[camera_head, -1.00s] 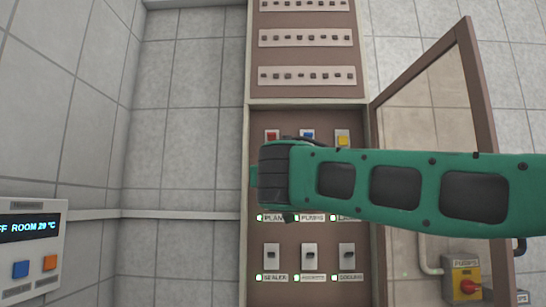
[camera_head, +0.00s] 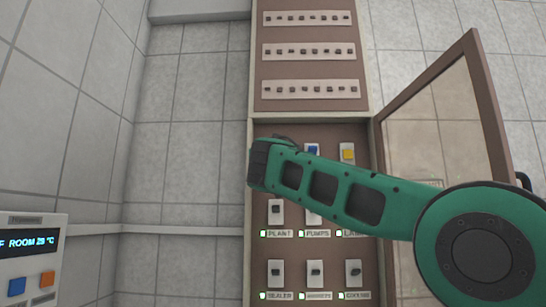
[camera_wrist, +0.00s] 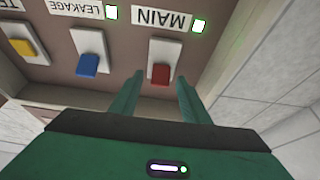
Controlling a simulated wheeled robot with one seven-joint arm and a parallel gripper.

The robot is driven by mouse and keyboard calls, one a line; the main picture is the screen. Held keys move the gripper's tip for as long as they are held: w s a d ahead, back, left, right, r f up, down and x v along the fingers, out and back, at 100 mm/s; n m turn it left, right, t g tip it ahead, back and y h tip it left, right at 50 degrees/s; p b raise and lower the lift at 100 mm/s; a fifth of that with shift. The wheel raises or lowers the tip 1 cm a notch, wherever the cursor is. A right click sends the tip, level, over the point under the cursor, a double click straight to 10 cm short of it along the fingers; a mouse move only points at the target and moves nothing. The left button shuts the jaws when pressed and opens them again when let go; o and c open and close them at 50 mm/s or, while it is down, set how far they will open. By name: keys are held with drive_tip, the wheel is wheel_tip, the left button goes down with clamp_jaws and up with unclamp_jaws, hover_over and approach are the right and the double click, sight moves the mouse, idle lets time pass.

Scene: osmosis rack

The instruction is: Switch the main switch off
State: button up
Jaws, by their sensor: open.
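The main switch (camera_wrist: 159,73) is a red lever on a white plate, under a label reading MAIN with a lit green lamp (camera_wrist: 199,27), in the wrist view. My gripper (camera_wrist: 155,88) is open, its two green fingers pointing at the panel on either side of the red lever's line. Whether the fingers reach around the lever or stop short of it, I cannot tell. In the head view my green arm covers the main switch, and the fingers are hidden there.
Beside the main switch are a blue switch (camera_wrist: 87,65) labelled LEAKAGE and a yellow switch (camera_wrist: 22,47). Below in the head view are the PLANT switch (camera_head: 276,211) and others. The open glass door (camera_head: 445,135) stands to the right. A wall controller (camera_head: 30,262) is at lower left.

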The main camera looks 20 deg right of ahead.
drive_tip(key=shift+w+r, duration=0.15)
drive_tip(key=shift+w, duration=0.1)
drive_tip(key=c, duration=1.1)
drive_tip(key=shift+o, duration=0.2)
